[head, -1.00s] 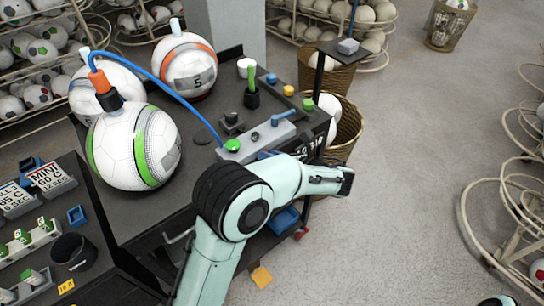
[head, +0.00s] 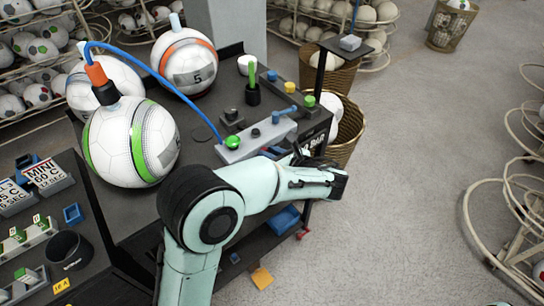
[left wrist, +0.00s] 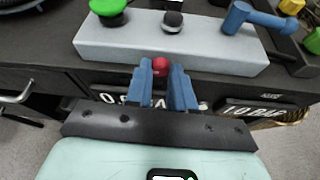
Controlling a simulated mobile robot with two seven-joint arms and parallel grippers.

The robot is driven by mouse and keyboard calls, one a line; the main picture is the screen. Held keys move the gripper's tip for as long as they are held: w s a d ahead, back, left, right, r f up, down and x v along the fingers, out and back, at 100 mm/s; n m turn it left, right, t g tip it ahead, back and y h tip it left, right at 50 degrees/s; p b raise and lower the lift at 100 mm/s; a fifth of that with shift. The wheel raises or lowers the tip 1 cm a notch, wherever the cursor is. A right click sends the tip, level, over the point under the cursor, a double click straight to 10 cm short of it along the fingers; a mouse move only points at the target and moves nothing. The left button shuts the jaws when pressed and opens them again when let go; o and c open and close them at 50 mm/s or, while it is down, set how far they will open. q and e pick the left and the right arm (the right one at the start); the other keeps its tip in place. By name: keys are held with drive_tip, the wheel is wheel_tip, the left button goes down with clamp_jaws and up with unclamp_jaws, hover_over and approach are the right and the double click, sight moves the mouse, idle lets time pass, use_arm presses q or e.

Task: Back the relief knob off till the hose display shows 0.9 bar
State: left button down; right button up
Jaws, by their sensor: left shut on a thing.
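My left gripper (left wrist: 162,88) is shut on a small red knob (left wrist: 161,66) at the front face of a grey valve block (left wrist: 120,42). In the head view my left forearm hides the knob; the block (head: 258,139) shows behind it. A display (left wrist: 118,99) below the block is partly covered by my fingers; it starts with 0 and its other digits are hidden. A second display (left wrist: 262,111) to the right reads 1.0 BAR; its small label is unreadable.
On the block are a black knob (left wrist: 172,21) and a blue lever (left wrist: 250,18). Yellow and green buttons sit behind it. More balls crowd the bench's far left.

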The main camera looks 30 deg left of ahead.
use_arm(q)
drive_tip(key=n+t+b, duration=0.1)
drive_tip(key=b, duration=0.1)
drive_tip(key=n+t+b, duration=0.1)
drive_tip(key=n+b, duration=0.1)
drive_tip(key=b, duration=0.1)
drive_tip(key=n+t+h+b, duration=0.1)
drive_tip(key=n+b, duration=0.1)
drive_tip(key=shift+s+a+f+t+b, duration=0.1)
drive_tip(key=shift+s+a+t+b, duration=0.05)
drive_tip(key=shift+s+t+b, duration=0.2)
use_arm(e)
wheel_tip(320, 180, down, 8)
drive_tip(key=s, duration=0.2)
drive_tip(key=shift+s+f, duration=0.2)
drive_tip(key=shift+s, duration=0.05)
use_arm(q)
drive_tip(key=c, duration=1.2)
unclamp_jaws()
drive_tip(key=shift+c, duration=0.2)
